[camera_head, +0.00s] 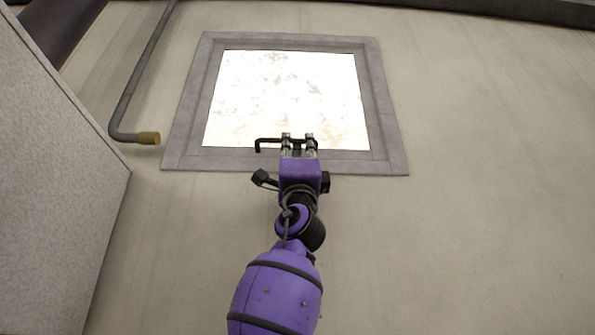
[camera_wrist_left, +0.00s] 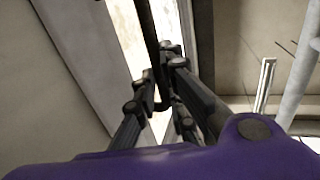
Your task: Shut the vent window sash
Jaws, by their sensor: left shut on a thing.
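The vent window (camera_head: 285,100) is a bright pane in a grey frame (camera_head: 391,100) on the wall in the head view. A thin dark handle (camera_head: 267,141) runs along the lower edge of the pane. In the left wrist view the dark handle bar (camera_wrist_left: 149,45) passes between the fingers (camera_wrist_left: 155,80). Whether the sash sits flush in the frame I cannot tell. My right gripper is not in view.
A grey pipe (camera_head: 136,90) with a brass-coloured end bends along the wall left of the window. A large pale panel (camera_head: 50,180) stands at the left edge. The wall right of the window (camera_head: 490,180) is bare and clear.

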